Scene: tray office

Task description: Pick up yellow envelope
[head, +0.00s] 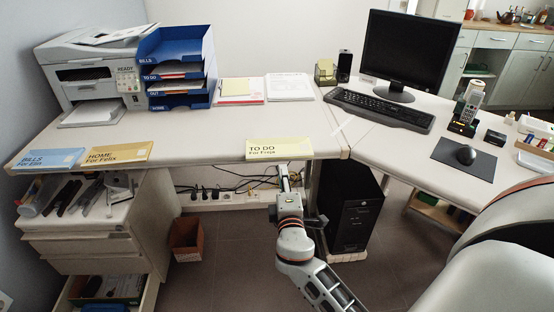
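The yellow envelope (279,149), printed "TO DO", lies at the front edge of the white desk, near the middle of the head view. My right gripper (284,172) is just in front of and below that edge, at the envelope's near side, with its arm reaching up from the bottom right. Its fingers are small and seen nearly end on, so I cannot tell whether they are open or touch the envelope. A blue envelope (50,160) and a tan envelope (117,153) lie at the desk's left front edge. My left gripper is not in view.
A blue letter tray stack (181,72) stands beside the printer (92,75). Red and white papers lie behind the envelope. A keyboard (380,108) and monitor (408,47) are to the right. Below are an open drawer (110,290) and a computer tower (352,215).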

